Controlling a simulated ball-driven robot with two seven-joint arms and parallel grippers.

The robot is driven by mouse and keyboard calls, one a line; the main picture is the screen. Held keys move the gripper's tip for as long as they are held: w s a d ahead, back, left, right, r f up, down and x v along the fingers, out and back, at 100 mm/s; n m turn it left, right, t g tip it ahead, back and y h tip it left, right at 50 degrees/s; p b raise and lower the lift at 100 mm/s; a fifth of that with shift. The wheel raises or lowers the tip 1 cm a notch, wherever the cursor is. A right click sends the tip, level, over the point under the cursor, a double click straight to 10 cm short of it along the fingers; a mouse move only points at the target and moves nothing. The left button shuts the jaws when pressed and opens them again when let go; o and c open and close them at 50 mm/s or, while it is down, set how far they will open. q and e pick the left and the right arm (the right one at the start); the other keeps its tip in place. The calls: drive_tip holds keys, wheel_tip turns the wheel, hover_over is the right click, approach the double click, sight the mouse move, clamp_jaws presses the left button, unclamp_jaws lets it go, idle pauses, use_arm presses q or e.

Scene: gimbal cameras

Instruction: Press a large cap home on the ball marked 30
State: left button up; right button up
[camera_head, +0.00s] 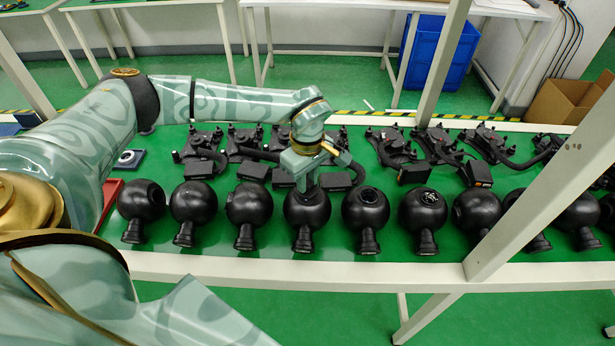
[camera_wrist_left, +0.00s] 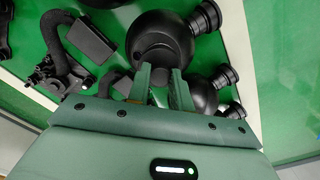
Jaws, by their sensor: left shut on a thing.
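Black camera balls stand in a row along the front of the green table in the head view. My left gripper (camera_head: 304,187) points down at the top of one black ball (camera_head: 307,212), touching it or just above it. In the left wrist view my left gripper (camera_wrist_left: 159,80) has its fingertips at a dark round patch on a black ball (camera_wrist_left: 178,30). The gripper is shut on a small dark thing, probably a large cap, mostly hidden between the fingers. I cannot read the number 30 on any ball. My right gripper is not in view.
Several black gimbal arms with brackets (camera_head: 400,148) lie behind the balls. A white post (camera_head: 520,215) crosses the right side. The front table edge (camera_head: 250,268) is clear.

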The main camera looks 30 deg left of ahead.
use_arm(q)
drive_tip(key=shift+p, duration=0.9)
idle(1.1)
drive_tip(key=shift+f+b, duration=0.35)
drive_tip(key=shift+f, duration=0.5)
drive_tip(key=o, duration=1)
drive_tip(key=shift+r, duration=0.2)
wheel_tip(320, 180, up, 16)
drive_tip(key=p, duration=0.2)
drive_tip(key=shift+p, duration=0.4)
